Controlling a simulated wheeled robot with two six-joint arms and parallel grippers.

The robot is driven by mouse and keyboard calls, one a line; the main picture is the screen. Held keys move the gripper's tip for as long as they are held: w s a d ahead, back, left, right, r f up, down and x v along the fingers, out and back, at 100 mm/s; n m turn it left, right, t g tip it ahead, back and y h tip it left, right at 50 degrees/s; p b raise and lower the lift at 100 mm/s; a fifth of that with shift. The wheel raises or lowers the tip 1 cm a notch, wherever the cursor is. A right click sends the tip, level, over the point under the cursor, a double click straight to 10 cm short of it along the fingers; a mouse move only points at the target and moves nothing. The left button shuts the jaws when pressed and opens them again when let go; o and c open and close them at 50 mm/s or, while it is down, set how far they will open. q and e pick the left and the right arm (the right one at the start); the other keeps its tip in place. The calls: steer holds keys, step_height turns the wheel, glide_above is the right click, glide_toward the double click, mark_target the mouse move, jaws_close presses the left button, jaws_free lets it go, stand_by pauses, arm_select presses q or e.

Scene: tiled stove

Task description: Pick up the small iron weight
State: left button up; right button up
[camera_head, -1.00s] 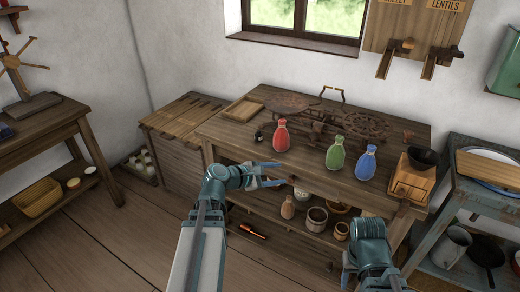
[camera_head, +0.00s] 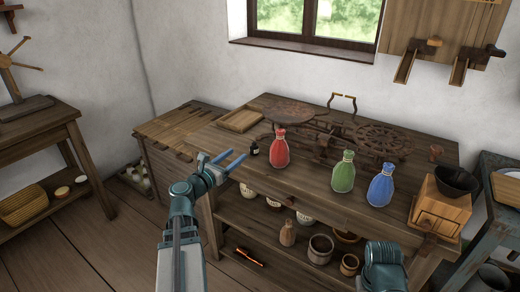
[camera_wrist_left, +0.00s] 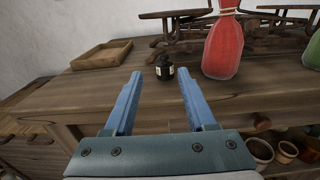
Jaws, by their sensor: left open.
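The small iron weight (camera_head: 254,148) is dark, with a pale label, and stands upright on the wooden table just left of the red bottle (camera_head: 280,150). In the left wrist view the weight (camera_wrist_left: 165,67) shows ahead, between the two blue fingers and beyond their tips. My left gripper (camera_head: 222,158) is open and empty at the table's front left edge, a little short of the weight and apart from it. My right arm (camera_head: 382,266) shows at the bottom right; its fingers are not visible.
Green (camera_head: 343,172) and blue (camera_head: 381,186) bottles stand right of the red one. A rusty balance scale (camera_head: 320,133) is behind them. A shallow wooden tray (camera_head: 240,120) lies at the back left, and a grinder (camera_head: 440,207) at the right.

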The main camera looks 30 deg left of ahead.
mark_target(254, 148)
arm_select(q)
steer(key=w, duration=0.8)
steer(key=shift+w+d, duration=0.1)
steer(key=shift+d, duration=0.2)
steer(key=shift+w+d, duration=0.1)
steer(key=shift+w, duration=0.15)
steer(key=shift+w, duration=0.1)
steer(key=w, duration=0.2)
steer(key=w+d, duration=0.1)
steer(key=w, duration=0.2)
steer(key=shift+s, duration=0.1)
steer(key=shift+c, duration=0.3)
jaws_close()
